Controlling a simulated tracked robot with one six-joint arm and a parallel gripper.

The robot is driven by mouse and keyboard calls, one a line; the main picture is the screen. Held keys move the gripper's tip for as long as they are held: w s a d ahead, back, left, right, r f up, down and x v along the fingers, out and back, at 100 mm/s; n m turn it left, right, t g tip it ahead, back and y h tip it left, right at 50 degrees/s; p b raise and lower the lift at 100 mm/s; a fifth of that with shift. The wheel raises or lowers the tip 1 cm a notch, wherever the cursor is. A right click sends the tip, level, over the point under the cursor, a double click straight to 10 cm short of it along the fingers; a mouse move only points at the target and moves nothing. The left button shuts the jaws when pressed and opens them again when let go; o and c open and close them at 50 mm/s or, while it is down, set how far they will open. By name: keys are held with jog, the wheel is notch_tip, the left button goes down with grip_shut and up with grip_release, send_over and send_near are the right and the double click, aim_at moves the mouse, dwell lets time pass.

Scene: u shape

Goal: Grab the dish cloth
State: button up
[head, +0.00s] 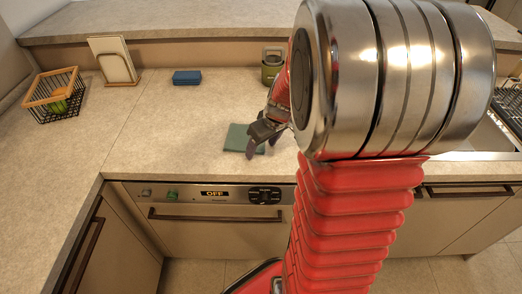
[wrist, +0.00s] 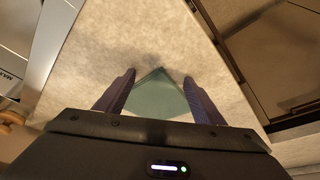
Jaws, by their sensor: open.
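The dish cloth (head: 236,138) is a flat, folded green square lying on the countertop near its front edge, above the dishwasher. In the wrist view the cloth (wrist: 156,95) lies between my two fingers, with one corner pointing away from my gripper. My gripper (head: 260,148) is over the right part of the cloth, pointing down. It also shows in the wrist view (wrist: 158,82) with its fingers wide apart and nothing held. I cannot tell whether the fingertips touch the counter.
A blue sponge (head: 187,77) lies farther back. A green container (head: 272,64) stands behind my arm. A wire basket (head: 54,95) and a napkin holder (head: 114,60) stand at the left. The dishwasher (head: 215,220) is below the counter edge. The counter left of the cloth is clear.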

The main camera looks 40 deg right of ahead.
jog(key=c, duration=1.5)
dwell(0.4)
jog(key=shift+r, duration=0.1)
grip_shut()
notch_tip(320, 180, up, 12)
dwell(0.3)
notch_tip(320, 180, up, 9)
dwell(0.4)
